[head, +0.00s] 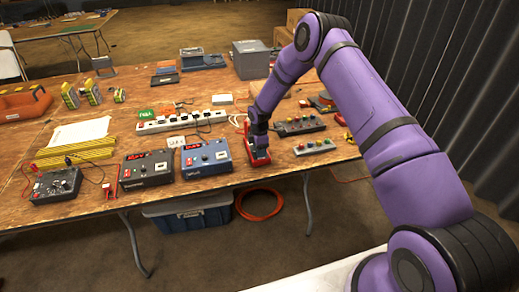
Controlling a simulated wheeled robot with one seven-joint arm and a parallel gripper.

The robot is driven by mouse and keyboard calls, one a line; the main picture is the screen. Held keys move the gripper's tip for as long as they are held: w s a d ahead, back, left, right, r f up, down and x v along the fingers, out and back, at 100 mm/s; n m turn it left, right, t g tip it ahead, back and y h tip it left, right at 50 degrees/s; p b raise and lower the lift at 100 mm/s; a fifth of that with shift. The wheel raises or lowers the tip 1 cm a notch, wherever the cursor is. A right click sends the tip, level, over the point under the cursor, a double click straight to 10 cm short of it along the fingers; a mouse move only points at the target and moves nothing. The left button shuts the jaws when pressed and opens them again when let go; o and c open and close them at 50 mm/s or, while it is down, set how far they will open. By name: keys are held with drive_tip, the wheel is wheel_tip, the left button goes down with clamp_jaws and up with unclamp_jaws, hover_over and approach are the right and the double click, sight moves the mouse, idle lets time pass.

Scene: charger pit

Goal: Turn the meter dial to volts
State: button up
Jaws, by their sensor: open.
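A red-edged handheld device (244,128), which looks like the meter, lies on the wooden table near its front edge. My gripper (259,154) points down over its lower half, and my purple arm reaches in from the right. The gripper covers the middle of the device, so I cannot see the dial or where it points. The fingers are small and dark here; they are open. I cannot tell whether they touch the dial.
Two boxes with red displays, one black (146,170) and one blue (206,158), stand left of the device. A white power strip (182,121) lies behind. Two terminal boxes (300,125) (315,146) sit close on the right. A black box with leads (56,186) is far left.

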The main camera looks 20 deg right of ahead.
drive_tip(key=c, duration=0.9)
drive_tip(key=m, duration=0.5)
drive_tip(key=shift+m, duration=0.4)
drive_tip(key=m, duration=0.5)
drive_tip(key=shift+m, duration=0.4)
drive_tip(key=o, duration=0.9)
